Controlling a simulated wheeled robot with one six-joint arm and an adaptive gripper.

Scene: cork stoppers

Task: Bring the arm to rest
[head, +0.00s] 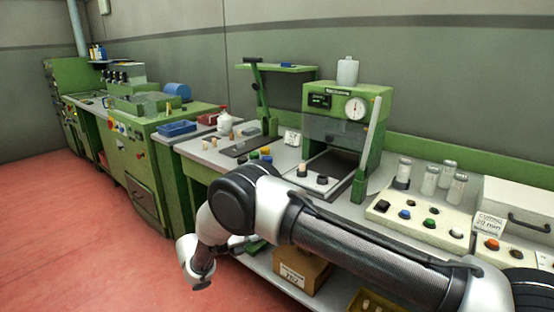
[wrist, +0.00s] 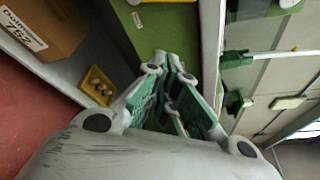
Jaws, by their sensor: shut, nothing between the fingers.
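My arm reaches in from the lower right in the head view, bends at a dark joint and drops to a pale wrist in front of the bench (head: 215,160). My gripper (wrist: 166,82) shows in the wrist view, with pale knuckles and green-lined fingers. Its fingers are closed together and hold nothing. In the head view the gripper is mostly hidden behind my arm, so its exact place against the bench edge is hard to tell.
A cardboard box (head: 300,272) sits on the lower shelf, below my forearm; it also shows in the wrist view (wrist: 50,28), near a yellow tray (wrist: 98,86). A green press (head: 345,95) and a button panel (head: 420,222) stand on the bench. Red floor (head: 90,245) is clear at left.

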